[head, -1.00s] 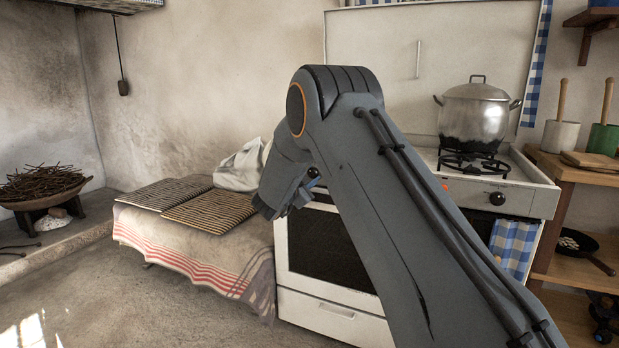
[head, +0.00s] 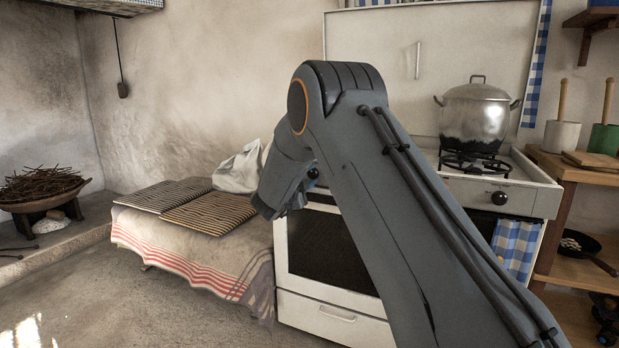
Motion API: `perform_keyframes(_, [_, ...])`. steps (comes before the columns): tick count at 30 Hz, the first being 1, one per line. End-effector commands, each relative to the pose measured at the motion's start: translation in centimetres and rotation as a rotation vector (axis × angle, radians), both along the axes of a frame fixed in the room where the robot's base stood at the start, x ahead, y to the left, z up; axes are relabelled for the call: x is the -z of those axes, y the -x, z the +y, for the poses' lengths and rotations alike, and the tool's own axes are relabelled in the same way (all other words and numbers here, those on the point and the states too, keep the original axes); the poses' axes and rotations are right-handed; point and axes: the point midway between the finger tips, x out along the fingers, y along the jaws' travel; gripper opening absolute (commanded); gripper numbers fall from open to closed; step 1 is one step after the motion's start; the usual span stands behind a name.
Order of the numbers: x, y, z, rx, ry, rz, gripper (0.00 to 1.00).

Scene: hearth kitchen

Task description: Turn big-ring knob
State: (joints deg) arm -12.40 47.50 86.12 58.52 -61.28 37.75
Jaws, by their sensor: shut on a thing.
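The white stove (head: 330,308) stands at the centre, mostly behind my arm. A round black knob (head: 313,173) shows at the left end of its front panel, partly covered by my arm. Another round black knob (head: 499,198) is at the right end of the panel. My gripper (head: 299,199) is at the panel's left end, close to the left knob, and is shut on a knob there. My wrist hides most of the contact, so I cannot see how the fingers sit or which way the knob is turned. The middle of the panel is hidden by my arm.
A lidded metal pot (head: 475,118) stands on the right rear of the stove top. A cloth-covered bench (head: 180,250) with two woven mats is just left of the stove. A wooden shelf (head: 568,172) is at the right. The floor at the front left is clear.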

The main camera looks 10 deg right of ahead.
Motion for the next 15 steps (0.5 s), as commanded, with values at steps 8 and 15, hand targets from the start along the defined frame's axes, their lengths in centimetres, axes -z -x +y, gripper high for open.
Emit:
perform_keyframes(8, [-0.03,-0.03,0.12,-0.002,-0.001,-0.001,0.08])
perform_keyframes(15, [-0.02,-0.02,-0.01,0.000,-0.001,-0.001,0.49])
